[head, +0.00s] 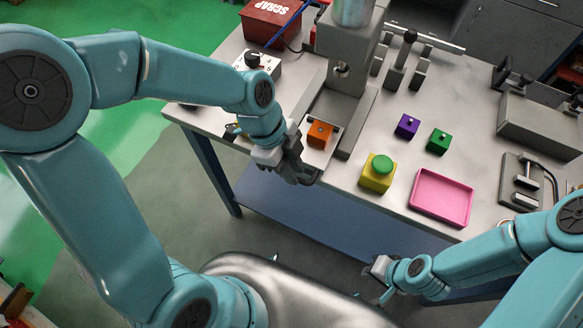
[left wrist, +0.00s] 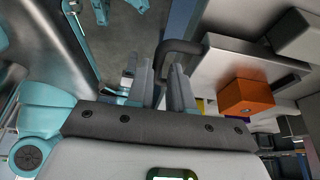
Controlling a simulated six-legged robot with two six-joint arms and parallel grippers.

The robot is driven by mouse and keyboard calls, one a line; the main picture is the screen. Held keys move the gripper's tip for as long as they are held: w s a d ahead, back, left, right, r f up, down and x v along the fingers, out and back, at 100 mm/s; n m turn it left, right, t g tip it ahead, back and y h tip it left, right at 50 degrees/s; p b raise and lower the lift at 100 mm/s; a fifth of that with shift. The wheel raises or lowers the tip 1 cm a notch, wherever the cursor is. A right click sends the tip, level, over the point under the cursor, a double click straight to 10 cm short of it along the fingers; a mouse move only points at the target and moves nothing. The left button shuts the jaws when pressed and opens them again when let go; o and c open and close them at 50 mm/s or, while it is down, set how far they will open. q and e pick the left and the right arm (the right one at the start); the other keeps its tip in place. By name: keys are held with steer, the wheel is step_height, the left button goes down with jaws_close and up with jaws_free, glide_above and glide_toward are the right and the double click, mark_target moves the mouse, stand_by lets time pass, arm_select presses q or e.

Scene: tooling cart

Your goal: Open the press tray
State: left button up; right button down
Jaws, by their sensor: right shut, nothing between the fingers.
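The press tray (head: 320,157) is a light plate at the front of the grey press, with an orange block (head: 319,134) on it. In the left wrist view, the orange block (left wrist: 244,97) sits on the tray right of the fingers, and a dark bent handle (left wrist: 180,46) reaches in at the fingertips. My left gripper (head: 298,174) is at the tray's front edge. Its fingers (left wrist: 163,85) have part of the handle between them; whether they pinch it is unclear. My right gripper (head: 377,270) is shut and empty, below the table's front edge.
A yellow block with a green button (head: 378,173), a pink tray (head: 441,198), a purple block (head: 406,126) and a green block (head: 438,141) stand right of the press. A dial box (head: 257,70) and a red scrap bin (head: 270,22) are behind my left arm.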

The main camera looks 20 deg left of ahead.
arm_select(q)
steer(key=shift+o, duration=0.9)
steer(key=shift+w+r, duration=0.1)
steer(key=shift+r, duration=0.15)
steer(key=v, duration=1.6)
steer(key=shift+p, duration=0.3)
steer(key=shift+a+f, duration=0.1)
